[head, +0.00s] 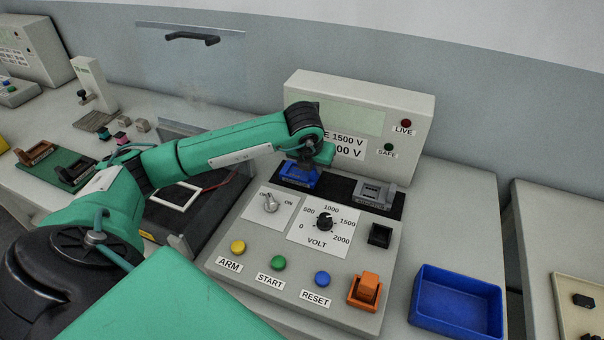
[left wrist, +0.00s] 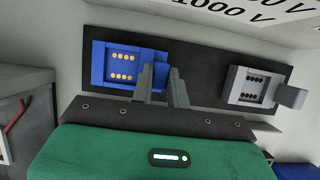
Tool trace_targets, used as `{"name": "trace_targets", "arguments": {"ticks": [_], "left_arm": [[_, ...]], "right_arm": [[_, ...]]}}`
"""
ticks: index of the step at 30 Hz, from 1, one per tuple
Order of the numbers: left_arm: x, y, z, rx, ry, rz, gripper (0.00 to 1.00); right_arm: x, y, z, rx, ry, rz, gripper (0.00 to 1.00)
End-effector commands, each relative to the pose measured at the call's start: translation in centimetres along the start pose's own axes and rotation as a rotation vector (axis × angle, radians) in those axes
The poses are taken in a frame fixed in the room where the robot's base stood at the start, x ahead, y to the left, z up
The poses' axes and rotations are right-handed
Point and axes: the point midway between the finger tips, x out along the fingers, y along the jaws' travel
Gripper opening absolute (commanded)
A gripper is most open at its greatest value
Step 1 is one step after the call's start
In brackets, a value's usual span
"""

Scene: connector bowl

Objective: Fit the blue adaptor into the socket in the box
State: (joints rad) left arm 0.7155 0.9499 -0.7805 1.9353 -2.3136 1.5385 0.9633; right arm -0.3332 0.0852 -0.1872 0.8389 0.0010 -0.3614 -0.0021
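The blue adaptor (head: 298,177) sits at the left end of a black strip on the sloped test box (head: 225,253). It shows two rows of gold contacts in the left wrist view (left wrist: 112,66). A grey socket block (head: 374,192) with dark holes is at the strip's right end; it also shows in the left wrist view (left wrist: 250,87). My left gripper (head: 308,166) is at the adaptor. In the left wrist view its fingers (left wrist: 164,80) are close together with the adaptor's blue tab between them. Whether the adaptor is lifted is unclear. My right gripper is out of view.
The box's panel has a rotary knob (head: 325,222), a toggle (head: 270,203), coloured buttons and an orange switch (head: 365,290). A blue tray (head: 458,330) is at the right. A clear panel (head: 190,60) stands behind my arm. A cream tray (head: 580,300) is at far right.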

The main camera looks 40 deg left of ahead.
Motion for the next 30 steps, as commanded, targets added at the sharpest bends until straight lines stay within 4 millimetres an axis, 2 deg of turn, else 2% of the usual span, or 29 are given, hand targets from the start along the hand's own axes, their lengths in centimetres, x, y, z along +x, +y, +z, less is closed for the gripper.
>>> {"name": "trace_targets", "arguments": {"ticks": [11, 17, 23, 30], "left_arm": [[-0.2, 0.0, 0.1, -0.001, -0.002, 0.000, 0.00], [-1.7, 0.0, 0.9, -0.001, -0.005, -0.001, 0.00], [-5.8, 0.0, 2.5, -0.001, -0.009, -0.002, 0.00], [-12.3, -0.1, 5.2, -0.002, -0.008, -0.002, 0.00]], "right_arm": [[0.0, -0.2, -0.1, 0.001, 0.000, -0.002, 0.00], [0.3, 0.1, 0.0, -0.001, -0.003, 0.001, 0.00], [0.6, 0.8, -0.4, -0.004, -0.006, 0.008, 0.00], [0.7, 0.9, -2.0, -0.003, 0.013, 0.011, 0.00]]}}
